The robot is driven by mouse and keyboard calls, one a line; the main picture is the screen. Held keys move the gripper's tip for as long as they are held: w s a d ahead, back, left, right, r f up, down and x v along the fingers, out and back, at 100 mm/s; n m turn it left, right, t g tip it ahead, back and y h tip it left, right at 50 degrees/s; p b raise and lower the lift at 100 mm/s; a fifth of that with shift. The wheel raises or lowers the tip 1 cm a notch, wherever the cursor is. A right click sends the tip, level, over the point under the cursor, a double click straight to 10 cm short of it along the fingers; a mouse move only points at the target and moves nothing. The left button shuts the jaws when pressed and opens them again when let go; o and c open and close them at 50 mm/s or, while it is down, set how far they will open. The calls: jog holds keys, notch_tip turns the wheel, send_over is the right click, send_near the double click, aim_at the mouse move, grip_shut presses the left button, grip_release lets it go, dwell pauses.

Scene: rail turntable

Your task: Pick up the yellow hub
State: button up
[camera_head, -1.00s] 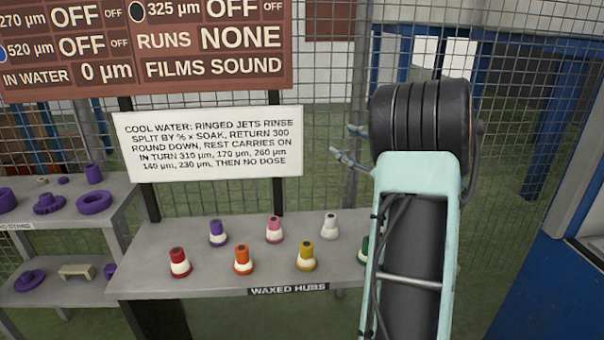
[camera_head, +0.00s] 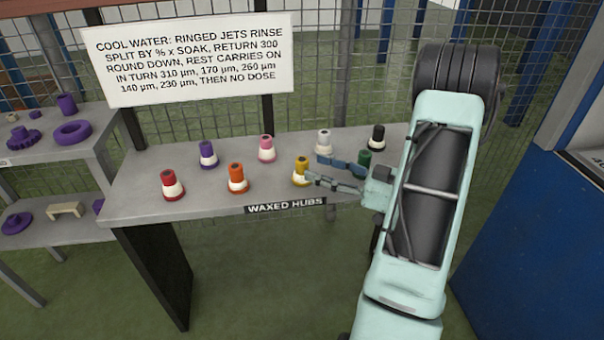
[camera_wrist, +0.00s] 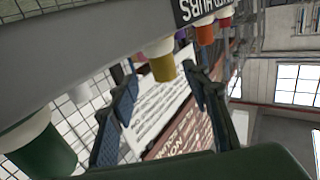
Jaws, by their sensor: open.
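The yellow hub (camera_head: 302,166), yellow on top with a white band, stands upright near the front edge of the grey shelf (camera_head: 135,208). My gripper (camera_head: 315,170) is open just to its right, its two fingers pointing left toward it. One finger's tip looks very close to the hub; contact cannot be told. In the wrist view the picture is turned over, and the yellow hub (camera_wrist: 163,67) shows between and beyond the two blue-grey finger pads of my gripper (camera_wrist: 160,80).
Orange (camera_head: 236,178), red (camera_head: 171,184), purple (camera_head: 207,153), pink (camera_head: 266,147), white (camera_head: 323,141) and black (camera_head: 376,138) hubs stand around on the shelf. A green hub (camera_head: 364,159) is close behind my gripper. A sign (camera_head: 190,60) and wire fence stand behind.

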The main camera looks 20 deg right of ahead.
aim_at(302, 164)
jog(key=b+x, duration=0.1)
jog(key=x, duration=0.4)
jog(key=shift+s+a+f+b, duration=0.1)
jog(key=shift+a+b, duration=0.2)
jog(key=shift+c, duration=0.2)
grip_shut()
